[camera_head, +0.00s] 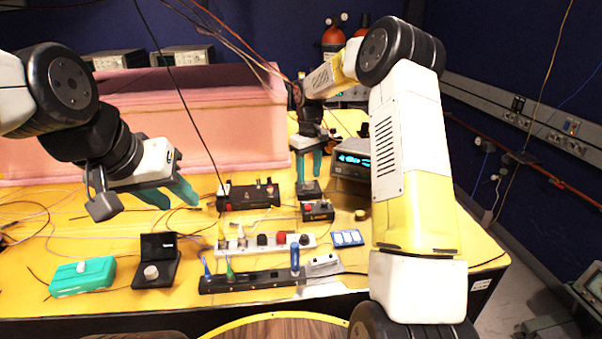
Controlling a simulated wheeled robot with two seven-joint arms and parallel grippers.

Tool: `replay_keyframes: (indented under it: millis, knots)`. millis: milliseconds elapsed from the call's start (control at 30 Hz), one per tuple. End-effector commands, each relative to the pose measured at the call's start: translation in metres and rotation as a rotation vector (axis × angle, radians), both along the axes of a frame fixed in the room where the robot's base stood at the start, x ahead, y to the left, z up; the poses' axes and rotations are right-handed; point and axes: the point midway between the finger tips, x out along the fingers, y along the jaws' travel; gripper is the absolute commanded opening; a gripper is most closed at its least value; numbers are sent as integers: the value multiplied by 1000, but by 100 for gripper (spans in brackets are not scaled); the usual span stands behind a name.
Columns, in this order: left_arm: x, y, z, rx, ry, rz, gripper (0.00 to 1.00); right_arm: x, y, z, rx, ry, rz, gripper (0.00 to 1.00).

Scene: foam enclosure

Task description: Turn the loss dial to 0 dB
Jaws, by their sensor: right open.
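No dial's loss markings can be read at this size. A small black unit (311,190) sits right below my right gripper (309,168). That gripper points down with its teal fingers apart, and I cannot tell whether they touch the unit. Another black box (317,212) with a red part and small light lettering stands just in front of it. My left gripper (170,194) is open and empty above the table, behind that stand.
A teal box (82,277) is at the front left. A meter with a cyan display (352,162) is beside my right gripper. Pink foam (130,125) walls the back; cables hang nearby.

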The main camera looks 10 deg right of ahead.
Motion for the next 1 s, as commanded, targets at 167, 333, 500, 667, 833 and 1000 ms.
replay_keyframes:
  millis: [167, 333, 500, 667, 833, 1000]
  knots:
    - [0, 0, 0, 0, 0, 0, 36, 1, 0, 33, 1, -3, 0, 47]
    - [0, 0, 0, 0, 0, 0, 36, 0, 0, 51, 0, -1, 1, 47]
    - [0, 0, 0, 0, 0, 0, 36, 0, 0, 54, 0, 0, 1, 47]
    - [0, 0, 0, 0, 0, 0, 36, 0, 0, 54, 1, 1, 1, 47]
    - [0, 0, 0, 0, 0, 0, 36, -7, 0, 66, 0, -15, -6, 47]
    - [0, 0, 0, 0, 0, 0, 36, -38, 1, 107, 3, -75, -40, 47]
